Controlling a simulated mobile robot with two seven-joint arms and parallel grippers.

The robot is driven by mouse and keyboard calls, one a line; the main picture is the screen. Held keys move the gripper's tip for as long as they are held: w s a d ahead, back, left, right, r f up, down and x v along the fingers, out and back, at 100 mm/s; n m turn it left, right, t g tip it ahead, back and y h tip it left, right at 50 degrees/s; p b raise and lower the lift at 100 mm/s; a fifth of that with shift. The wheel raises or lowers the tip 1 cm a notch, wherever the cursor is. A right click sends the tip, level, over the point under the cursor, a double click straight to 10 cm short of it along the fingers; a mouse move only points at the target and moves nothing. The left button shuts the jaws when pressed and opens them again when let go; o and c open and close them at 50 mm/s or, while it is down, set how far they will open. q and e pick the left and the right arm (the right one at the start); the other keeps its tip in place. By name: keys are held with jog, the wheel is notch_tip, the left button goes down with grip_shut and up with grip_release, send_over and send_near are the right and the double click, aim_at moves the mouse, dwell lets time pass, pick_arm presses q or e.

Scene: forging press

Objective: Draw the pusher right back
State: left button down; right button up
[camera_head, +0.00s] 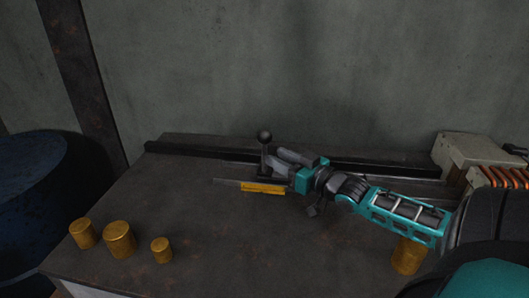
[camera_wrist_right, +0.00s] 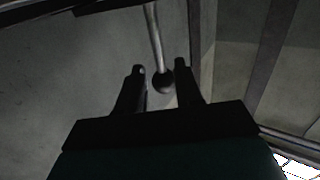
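The pusher's handle is an upright rod topped with a dark ball knob (camera_head: 264,136), standing at the rail near the back of the dark bench. My right gripper (camera_head: 276,160) reaches in from the right, its fingertips close to the rod. In the right wrist view the knob (camera_wrist_right: 163,82) shows between the two spread fingers of my right gripper (camera_wrist_right: 159,70), with a gap visible on the left side. I cannot tell whether a finger touches it. The foot of the handle is partly hidden by the gripper. My left gripper is not in view.
Several gold cylinders (camera_head: 120,240) stand at the front left of the bench (camera_head: 215,240), and one (camera_head: 408,256) stands under my right arm. A long rail (camera_head: 200,152) runs along the back. A blue drum (camera_head: 30,190) stands left.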

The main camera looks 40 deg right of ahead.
aim_at(266, 152)
jog(key=shift+w+a+b, duration=0.15)
jog(key=shift+w, duration=1.3)
jog(key=shift+w+a+b, duration=0.1)
jog(key=shift+w+b, duration=0.05)
jog(key=shift+w, duration=1.3)
grip_shut()
